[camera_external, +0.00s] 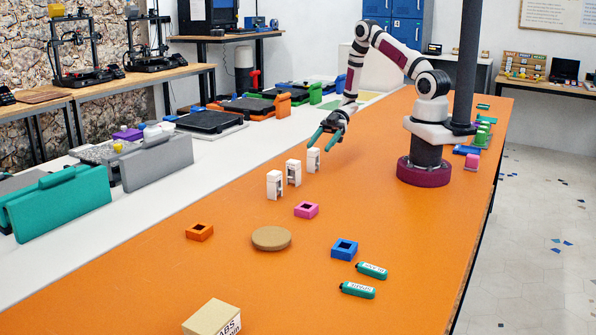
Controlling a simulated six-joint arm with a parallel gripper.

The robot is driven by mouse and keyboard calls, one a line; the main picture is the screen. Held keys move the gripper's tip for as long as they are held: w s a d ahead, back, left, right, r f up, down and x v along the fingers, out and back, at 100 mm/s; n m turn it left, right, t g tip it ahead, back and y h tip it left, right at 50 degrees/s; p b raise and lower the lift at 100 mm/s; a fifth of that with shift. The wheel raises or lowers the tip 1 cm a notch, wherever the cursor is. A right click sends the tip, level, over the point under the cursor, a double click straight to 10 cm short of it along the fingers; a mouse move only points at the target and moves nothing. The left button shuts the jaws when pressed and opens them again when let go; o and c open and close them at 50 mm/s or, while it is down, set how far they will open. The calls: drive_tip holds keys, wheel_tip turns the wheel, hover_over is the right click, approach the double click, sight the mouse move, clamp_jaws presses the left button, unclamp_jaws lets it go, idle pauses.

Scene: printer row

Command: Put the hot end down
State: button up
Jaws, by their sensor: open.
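My gripper (327,138) has teal fingers that are spread apart with nothing visible between them. It is above the orange table (190,285), just above and right of the farthest white upright piece (313,160). Two more white upright pieces stand in a row with it: a middle one (293,173) and a near one (274,186). Each has dark details on its side. I cannot tell for certain which object is the hot end, or whether it is one of these white pieces.
A pink square holder (306,210), an orange one (199,232) and a blue one (344,249) sit on the table near a round tan disc (271,238). Two green labelled tubes (358,290) lie right. A cardboard box (212,318) is in front. Printers line the left.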

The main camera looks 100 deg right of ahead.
drive_tip(key=v, duration=0.6)
drive_tip(key=shift+s+d+r, duration=0.1)
drive_tip(key=shift+s+d, duration=0.1)
drive_tip(key=w+d+r+m+h, duration=0.2)
drive_tip(key=w+d+r+h, duration=0.15)
drive_tip(key=w, duration=0.25)
drive_tip(key=w+d+r+m+h, duration=0.1)
drive_tip(key=w+d+r+h, duration=0.1)
drive_tip(key=w+h, duration=0.3)
wheel_tip(320, 180, up, 9)
drive_tip(key=w+a+m+g+h, duration=0.2)
drive_tip(key=m+h, duration=0.4)
drive_tip(key=s+a+m+g+y, duration=0.2)
drive_tip(key=s+a+g+y, duration=0.1)
drive_tip(key=s+a, duration=0.9)
drive_tip(key=s+a+m+g+y, duration=0.3)
drive_tip(key=s+a+g, duration=0.2)
drive_tip(key=s+a, duration=0.7)
drive_tip(key=a, duration=0.4)
drive_tip(key=shift+a+m, duration=0.2)
drive_tip(key=shift+m, duration=0.1)
drive_tip(key=shift+r+y, duration=0.15)
drive_tip(key=shift+y, duration=0.1)
idle(1.7)
